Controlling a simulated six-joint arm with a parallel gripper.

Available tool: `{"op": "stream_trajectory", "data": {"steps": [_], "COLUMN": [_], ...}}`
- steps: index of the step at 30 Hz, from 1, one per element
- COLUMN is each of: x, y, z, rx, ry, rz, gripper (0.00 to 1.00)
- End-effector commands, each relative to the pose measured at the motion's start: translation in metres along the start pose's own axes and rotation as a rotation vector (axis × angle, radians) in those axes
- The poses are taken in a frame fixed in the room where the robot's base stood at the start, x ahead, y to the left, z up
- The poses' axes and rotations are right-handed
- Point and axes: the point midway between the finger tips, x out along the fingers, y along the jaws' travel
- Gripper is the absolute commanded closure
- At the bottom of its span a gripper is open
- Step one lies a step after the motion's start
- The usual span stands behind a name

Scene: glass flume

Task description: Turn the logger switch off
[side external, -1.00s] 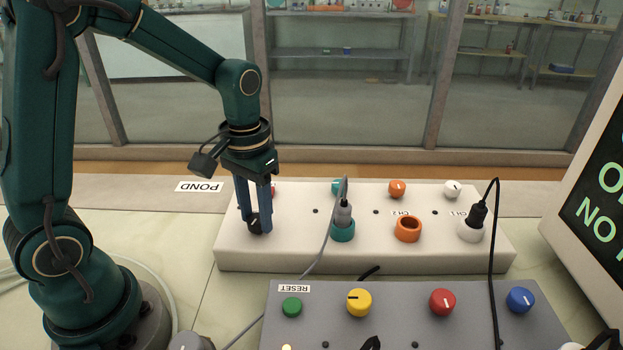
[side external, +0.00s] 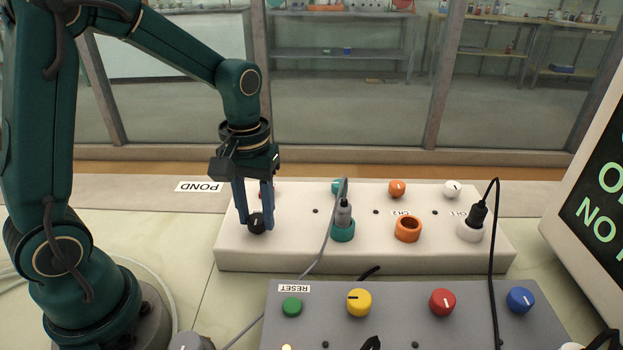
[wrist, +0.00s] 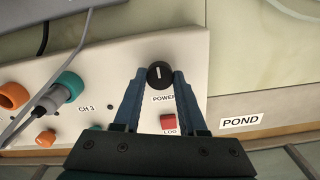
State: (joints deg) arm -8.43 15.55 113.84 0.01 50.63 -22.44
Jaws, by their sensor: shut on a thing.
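My gripper (side external: 254,226) is shut on a round black knob (side external: 256,223) at the left end of the white logger box (side external: 290,258). In the wrist view, the gripper (wrist: 161,77) has one finger on each side of the knob (wrist: 160,75). The knob is labelled POWER and has a white pointer line, which runs nearly straight up and down in that view. A small red square part (wrist: 168,121) labelled LOG lies between the fingers, apart from the knob. In the side view it is mostly hidden behind the fingers.
A grey plug (side external: 343,212) with a cable stands in the teal socket, right of my gripper. The orange socket (side external: 408,229) is empty. A black plug (side external: 477,214) is in the white socket. A grey panel (side external: 400,325) with coloured knobs lies in front.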

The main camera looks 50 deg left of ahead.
Motion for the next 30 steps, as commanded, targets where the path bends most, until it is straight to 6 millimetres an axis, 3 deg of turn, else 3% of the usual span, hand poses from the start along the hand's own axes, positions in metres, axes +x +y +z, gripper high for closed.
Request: {"op": "stream_trajectory", "data": {"steps": [3, 4, 6, 17, 30], "x": [-0.001, -0.001, -0.001, -0.003, -0.05], "y": [0.0, 0.0, 0.0, 0.0, 0.0], "z": [0.0, 0.0, 0.0, -0.001, -0.001], "rx": [-0.003, -0.003, -0.002, 0.0, -0.001], "ry": [0.001, 0.001, 0.001, 0.002, 0.003], "rz": [0.001, 0.001, 0.001, 0.001, 0.002], "gripper": [1.0, 0.55, 0.29, 0.29, 0.29]}}
